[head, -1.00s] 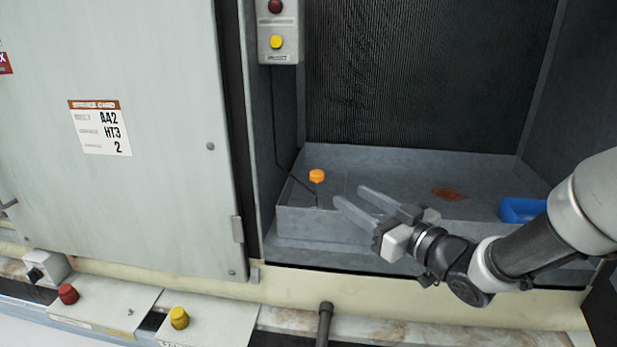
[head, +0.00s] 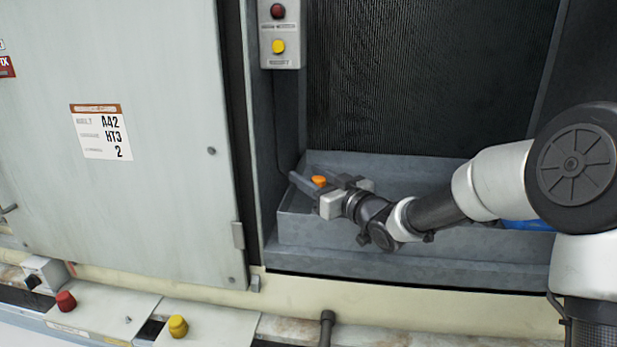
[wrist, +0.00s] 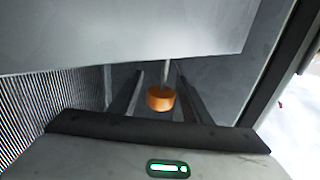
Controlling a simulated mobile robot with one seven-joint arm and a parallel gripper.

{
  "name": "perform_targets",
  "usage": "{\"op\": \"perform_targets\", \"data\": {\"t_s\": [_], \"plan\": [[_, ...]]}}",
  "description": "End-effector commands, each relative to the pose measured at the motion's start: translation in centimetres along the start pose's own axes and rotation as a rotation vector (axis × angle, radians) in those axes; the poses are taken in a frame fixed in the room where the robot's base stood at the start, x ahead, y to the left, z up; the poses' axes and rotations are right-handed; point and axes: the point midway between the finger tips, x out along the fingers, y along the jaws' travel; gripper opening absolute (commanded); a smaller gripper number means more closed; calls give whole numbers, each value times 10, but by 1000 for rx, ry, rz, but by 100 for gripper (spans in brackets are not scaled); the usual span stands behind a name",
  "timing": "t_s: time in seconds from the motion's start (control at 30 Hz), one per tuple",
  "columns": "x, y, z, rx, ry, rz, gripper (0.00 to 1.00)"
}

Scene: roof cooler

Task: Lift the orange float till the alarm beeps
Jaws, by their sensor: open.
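The orange float (head: 319,181) is a small round orange knob in the left part of the grey basin (head: 350,235). My gripper (head: 307,178) is open, with its fingers reaching left, one on each side of the float as seen in the head view. In the wrist view the float (wrist: 161,99) hangs on a thin pale rod between the two dark fingers (wrist: 158,90). I cannot tell whether either finger touches it. The alarm box (head: 280,35), with a dark red lamp and a yellow button, is on the wall above.
A blue container (head: 528,224) is mostly hidden behind my arm at the right of the basin. The large cabinet door (head: 120,200) stands left of the opening. Red (head: 66,301) and yellow (head: 177,326) knobs are on the front ledge. A finned panel (head: 420,80) backs the basin.

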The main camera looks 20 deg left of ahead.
Motion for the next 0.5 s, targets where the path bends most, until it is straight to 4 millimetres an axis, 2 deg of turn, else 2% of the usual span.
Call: {"op": "perform_targets", "data": {"t_s": [0.1,0.37,0.5], "plan": [[6,0,0,0,1,-1,44],[7,0,0,0,0,0,44],[7,0,0,0,0,0,22]]}}
